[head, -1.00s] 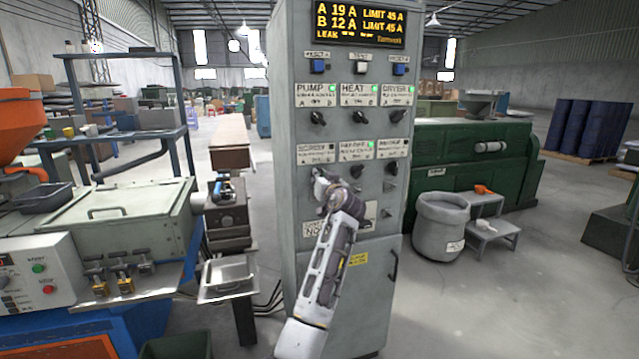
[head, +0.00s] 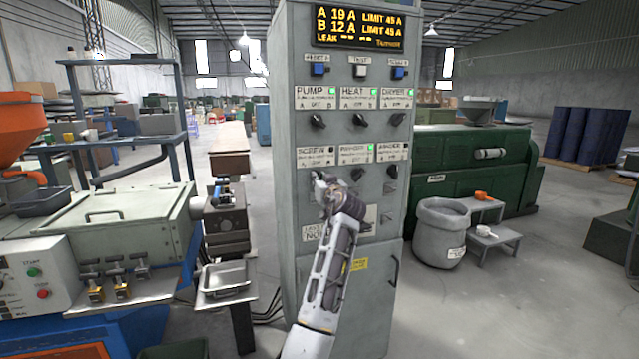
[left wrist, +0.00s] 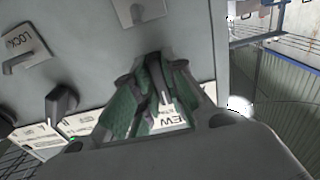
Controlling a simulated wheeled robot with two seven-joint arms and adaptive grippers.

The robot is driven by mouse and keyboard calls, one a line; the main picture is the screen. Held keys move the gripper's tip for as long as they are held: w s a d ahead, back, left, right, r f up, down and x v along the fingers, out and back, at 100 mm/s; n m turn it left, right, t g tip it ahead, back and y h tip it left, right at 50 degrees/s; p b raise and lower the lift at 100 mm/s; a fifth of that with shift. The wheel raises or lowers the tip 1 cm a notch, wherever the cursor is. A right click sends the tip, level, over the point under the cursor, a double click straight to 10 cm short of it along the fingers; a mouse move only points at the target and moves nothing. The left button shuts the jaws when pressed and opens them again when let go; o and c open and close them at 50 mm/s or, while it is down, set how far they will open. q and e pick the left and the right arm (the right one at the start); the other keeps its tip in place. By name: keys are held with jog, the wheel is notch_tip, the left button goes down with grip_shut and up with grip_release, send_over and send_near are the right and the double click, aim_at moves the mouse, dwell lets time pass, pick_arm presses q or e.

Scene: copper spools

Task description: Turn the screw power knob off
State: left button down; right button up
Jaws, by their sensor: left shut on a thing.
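The grey control cabinet (head: 285,215) stands in the middle of the head view. Its SCREW label (head: 317,157) is at the left of the lower row, with a dark lamp; the letters EW show in the left wrist view (left wrist: 172,122). My left gripper (head: 321,179) is at the cabinet face just below this label. In the left wrist view its green-padded fingers (left wrist: 163,78) are shut around the screw knob's place. My right gripper is in neither view.
The neighbouring knob (left wrist: 62,101) sits close beside the fingers. Another switch (left wrist: 138,10) and a LOCK plate (left wrist: 25,45) are on the same panel. The upper knobs (head: 317,121) are clear of my arm. A grey bin (head: 440,235) stands right of the cabinet.

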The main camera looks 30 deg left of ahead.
pick_arm(q)
jog(key=c, duration=1.5)
grip_release()
jog(key=shift+o, duration=0.2)
jog(key=shift+s+d, duration=0.1)
jog(key=v, duration=1.1)
jog(key=shift+s+d, duration=0.25)
jog(key=shift+d, duration=0.05)
